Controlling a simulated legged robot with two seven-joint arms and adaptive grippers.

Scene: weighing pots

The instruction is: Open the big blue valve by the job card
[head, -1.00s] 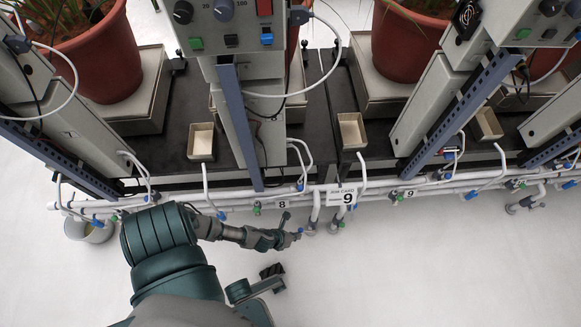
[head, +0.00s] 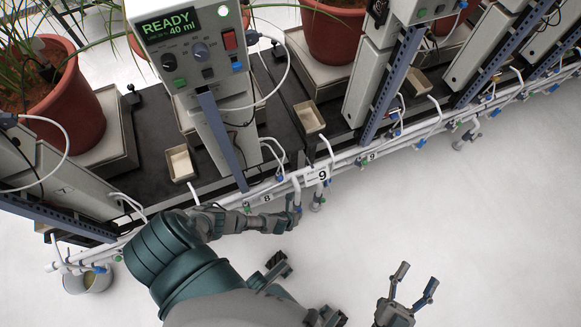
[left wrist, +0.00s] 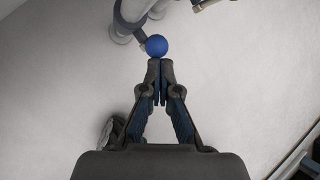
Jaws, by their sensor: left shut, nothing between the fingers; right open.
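The job card (head: 318,174), showing a 9, hangs on the white pipes at mid-picture in the head view. My left gripper (head: 294,218) is just below it, beside a white downpipe. In the left wrist view my left gripper (left wrist: 160,66) is shut and empty. A round blue knob (left wrist: 156,46) sits right at its fingertips, on a grey pipe fitting; I cannot tell whether they touch. In the head view the blue valve by the card is mostly hidden by my gripper. My right gripper (head: 410,284) is open and empty over the floor at lower right.
A control box (head: 190,50) reads "READY 40 ml". White pipes (head: 400,140) with small blue and green valves run along the bench front. Open trays (head: 309,118) and potted plants (head: 340,30) stand behind. A bucket (head: 88,281) is at left. The floor at right is clear.

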